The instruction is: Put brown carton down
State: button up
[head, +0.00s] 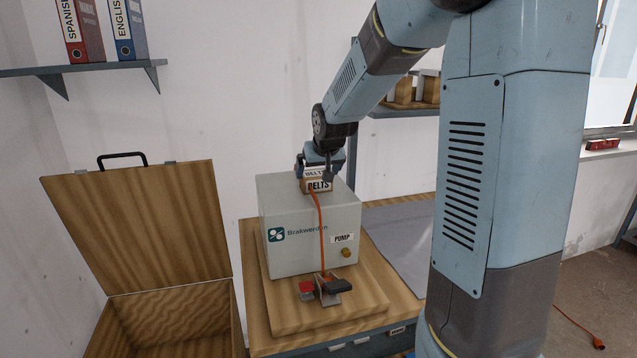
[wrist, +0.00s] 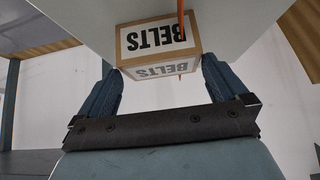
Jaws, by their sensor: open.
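The brown carton (head: 319,186) has white labels reading BELTS and sits on top of the grey pump box (head: 290,215). In the wrist view the carton (wrist: 157,45) lies between the fingertips of my gripper (wrist: 160,80). My gripper (head: 320,172) is at the carton from above, with its jaws open. Whether a finger still touches the carton is hard to tell. An orange cable runs down in front of the carton and the pump box front.
An open wooden chest (head: 140,225) stands at the left. A small red and black pedal switch (head: 325,288) sits on the wooden base before the pump. A grey mat (head: 400,235) lies clear at the right. Wall shelves hold binders (head: 125,30) and boxes.

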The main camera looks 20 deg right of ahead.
aim_at(316, 173)
jog(key=shift+x, duration=2.4)
jog(key=shift+a, duration=0.1)
jog(key=c, duration=0.8)
